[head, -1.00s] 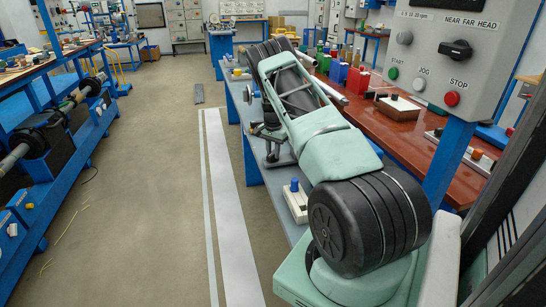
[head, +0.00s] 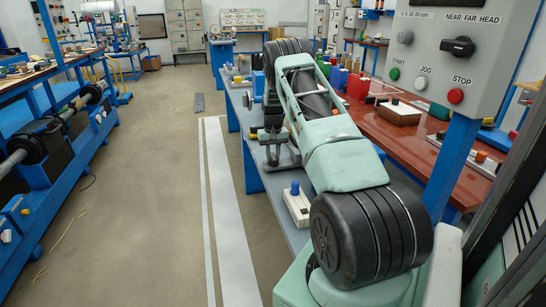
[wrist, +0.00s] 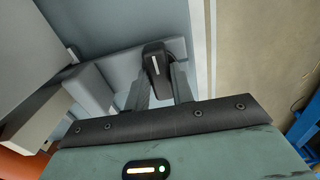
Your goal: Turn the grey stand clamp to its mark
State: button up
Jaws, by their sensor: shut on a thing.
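The stand clamp shows in the wrist view as a dark rounded handle (wrist: 155,68) with a white line on it, on a grey stand (wrist: 101,88). My gripper (wrist: 160,90) has one finger on each side of this handle and is shut on it. The white line runs nearly along the fingers. I cannot make out a separate mark for it. In the head view the grey stand (head: 283,155) is on the bench beside my arm.
The grey bench (head: 255,150) runs along the aisle. A white box with a blue knob (head: 296,200) sits on its near part. A red-brown tabletop (head: 400,138) with coloured blocks lies to the right. A control panel (head: 445,55) stands at the near right. The floor aisle is clear.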

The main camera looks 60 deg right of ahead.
aim_at(273, 156)
jog(key=shift+n, duration=0.3)
jog(key=o, duration=1)
notch_tip(273, 156, up, 18)
jog(key=shift+f+b, duration=0.25)
jog(key=shift+b, duration=0.5)
